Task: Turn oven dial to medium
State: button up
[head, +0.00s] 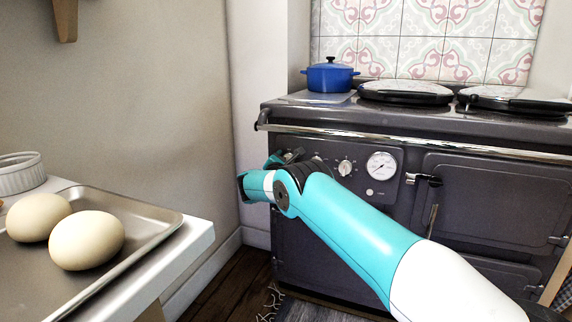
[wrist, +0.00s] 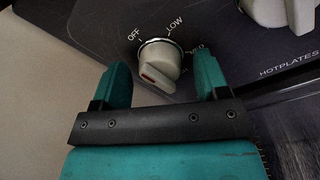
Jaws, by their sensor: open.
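The oven dial (wrist: 157,62) is a pale knob with a red mark on its grip, in the upper middle of the wrist view. The labels OFF, LOW and MED are printed around it, with MED partly covered. I cannot tell which label the knob points to. My gripper (wrist: 161,64) is open, its two teal fingers spread to either side of the dial. Nothing is held, and contact with the knob cannot be made out. In the head view my gripper is at the left of the dark range's (head: 464,197) front panel, and this dial is hidden there.
A second pale dial (wrist: 283,12), near the HOTPLATES label, is at the upper right of the wrist view. A round gauge (head: 382,166) and a front rail (head: 420,143) are on the range. A blue pot (head: 329,77) stands on top. A counter with an egg tray (head: 146,212) is at left.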

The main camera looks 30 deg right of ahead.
jog(key=c, duration=0.9)
